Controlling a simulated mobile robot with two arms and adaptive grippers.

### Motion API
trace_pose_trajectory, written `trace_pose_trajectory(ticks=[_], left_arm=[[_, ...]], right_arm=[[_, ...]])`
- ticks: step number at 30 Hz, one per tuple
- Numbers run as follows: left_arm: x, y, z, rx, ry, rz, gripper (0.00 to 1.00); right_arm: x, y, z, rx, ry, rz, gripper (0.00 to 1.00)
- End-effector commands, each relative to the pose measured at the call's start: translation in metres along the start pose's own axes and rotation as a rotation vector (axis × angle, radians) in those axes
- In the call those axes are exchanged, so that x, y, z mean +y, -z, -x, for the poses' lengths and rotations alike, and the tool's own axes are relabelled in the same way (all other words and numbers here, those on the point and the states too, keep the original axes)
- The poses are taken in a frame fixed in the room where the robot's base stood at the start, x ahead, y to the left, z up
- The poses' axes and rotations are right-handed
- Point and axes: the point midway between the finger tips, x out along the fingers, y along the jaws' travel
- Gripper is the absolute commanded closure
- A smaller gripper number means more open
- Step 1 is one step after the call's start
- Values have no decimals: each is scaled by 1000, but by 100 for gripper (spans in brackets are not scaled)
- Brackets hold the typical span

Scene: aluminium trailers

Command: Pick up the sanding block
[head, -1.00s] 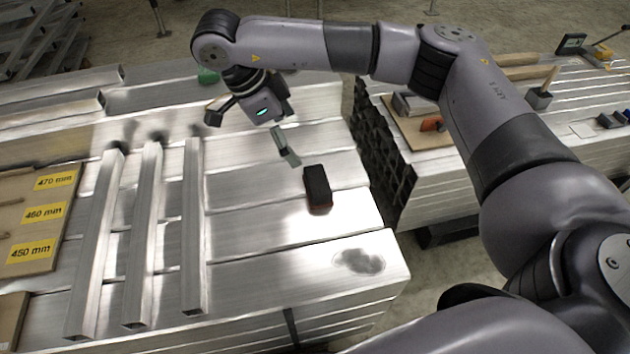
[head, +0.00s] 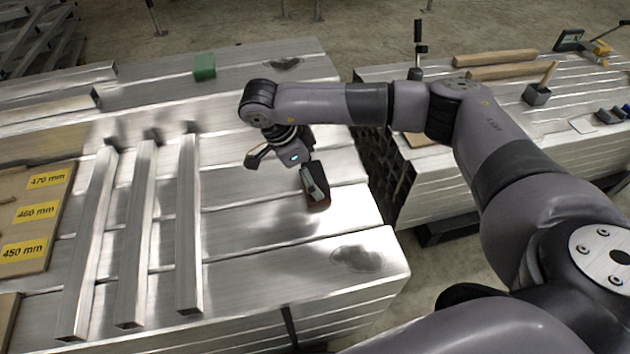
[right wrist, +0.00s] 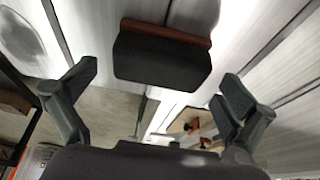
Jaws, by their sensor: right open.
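The sanding block (head: 322,204), black with a reddish-brown base, lies on the aluminium stack near its right edge. My right gripper (head: 284,174) is open and empty above the stack, and one finger covers part of the block in the head view. In the right wrist view the block (right wrist: 162,60) shows its dark side and brown edge, ahead of and between the spread fingers of my right gripper (right wrist: 160,88). I see no contact between the fingers and the block. My left gripper is not in view.
Several upright-edged bars (head: 138,235) lie on the stack to the left, by a board with yellow length labels (head: 38,212). A green block (head: 204,66) sits at the back. A second stack to the right holds wooden bars (head: 510,72) and small tools.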

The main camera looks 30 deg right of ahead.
Motion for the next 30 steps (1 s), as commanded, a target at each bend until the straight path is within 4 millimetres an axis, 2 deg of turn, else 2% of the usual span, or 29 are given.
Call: trace_pose_trajectory(ticks=[1,4,11,30], left_arm=[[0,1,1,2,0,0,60],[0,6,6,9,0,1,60],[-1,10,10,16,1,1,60],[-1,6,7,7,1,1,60]], right_arm=[[0,0,-10,1,-4,-2,0],[0,1,-21,2,-2,-2,0],[0,0,-22,0,0,-1,0],[0,0,-22,0,0,-1,43]])
